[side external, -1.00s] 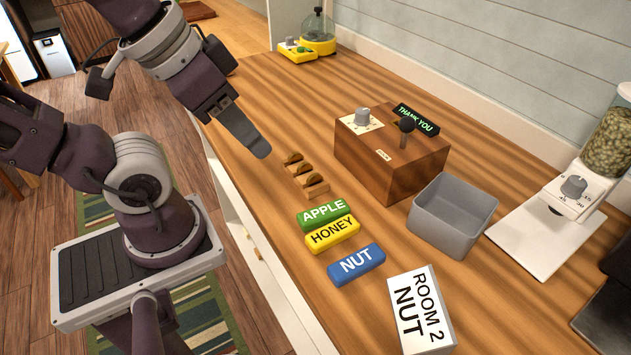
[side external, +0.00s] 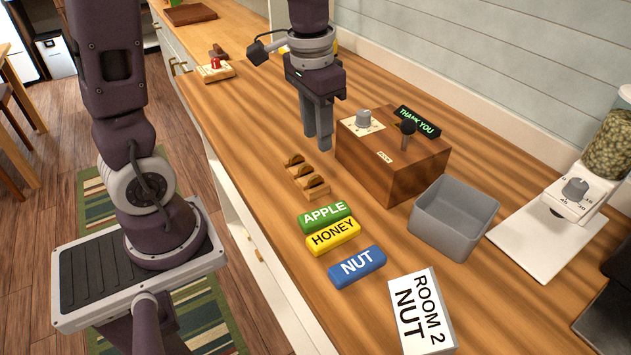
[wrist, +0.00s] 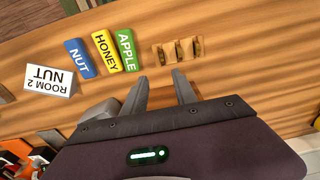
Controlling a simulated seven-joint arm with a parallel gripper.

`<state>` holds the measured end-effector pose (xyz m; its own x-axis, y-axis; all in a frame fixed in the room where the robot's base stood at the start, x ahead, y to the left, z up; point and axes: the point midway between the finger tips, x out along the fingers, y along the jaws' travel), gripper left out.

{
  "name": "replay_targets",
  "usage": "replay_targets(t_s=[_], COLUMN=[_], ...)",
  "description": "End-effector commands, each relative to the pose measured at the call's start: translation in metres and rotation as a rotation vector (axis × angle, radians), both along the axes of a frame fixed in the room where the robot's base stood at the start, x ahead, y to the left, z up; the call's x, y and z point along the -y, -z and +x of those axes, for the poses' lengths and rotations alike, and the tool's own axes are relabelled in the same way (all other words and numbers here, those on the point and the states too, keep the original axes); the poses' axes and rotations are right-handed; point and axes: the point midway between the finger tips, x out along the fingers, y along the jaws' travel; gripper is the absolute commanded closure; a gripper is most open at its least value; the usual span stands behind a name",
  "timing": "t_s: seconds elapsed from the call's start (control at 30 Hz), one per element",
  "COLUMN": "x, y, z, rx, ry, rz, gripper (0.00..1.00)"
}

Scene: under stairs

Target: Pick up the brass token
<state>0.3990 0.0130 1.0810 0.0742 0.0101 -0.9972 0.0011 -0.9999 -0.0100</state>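Three brass tokens (side external: 302,170) stand in a small slotted wooden holder (side external: 318,193) on the counter, left of the wooden box. They also show in the wrist view (wrist: 179,49), beyond my fingertips. My gripper (side external: 318,146) points down over the counter behind the holder, close to the wooden box's left side. In the wrist view my gripper (wrist: 162,84) has its two fingers apart with nothing between them. The fingers are apart from the tokens.
A brown box (side external: 382,175) with a knob and lever stands right of the holder. A grey bin (side external: 452,240) is further right. Green APPLE (side external: 325,214), yellow HONEY (side external: 333,236) and blue NUT (side external: 357,266) blocks lie in front, with a ROOM 2 NUT card (side external: 421,308).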

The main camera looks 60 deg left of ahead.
Motion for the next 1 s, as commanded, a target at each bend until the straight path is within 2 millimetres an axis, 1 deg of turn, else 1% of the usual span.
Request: replay_targets(t_s=[0.03,0.1,0.17,0.37,0.47,0.53,0.63,0.83,0.87,1.0], x=[-0.007,-0.013,-0.015,-0.012,-0.007,-0.007,-0.007,-0.007,-0.007,-0.007], y=[0.014,0.027,0.034,0.062,0.081,0.093,0.102,0.103,0.103,0.103], z=[0.008,0.014,0.016,0.011,0.004,0.004,0.005,0.005,0.005,0.005], rx=[-0.037,-0.064,-0.074,-0.080,-0.081,-0.079,-0.077,-0.074,-0.074,-0.074], ry=[-0.002,-0.001,0.000,0.002,0.002,0.000,0.000,0.001,0.000,0.001], rz=[-0.005,-0.008,-0.010,-0.011,-0.012,-0.011,-0.011,-0.010,-0.010,-0.010], gripper=[0.66,0.66,0.66,0.66,0.66,0.66,0.66,0.66,0.70,0.98])
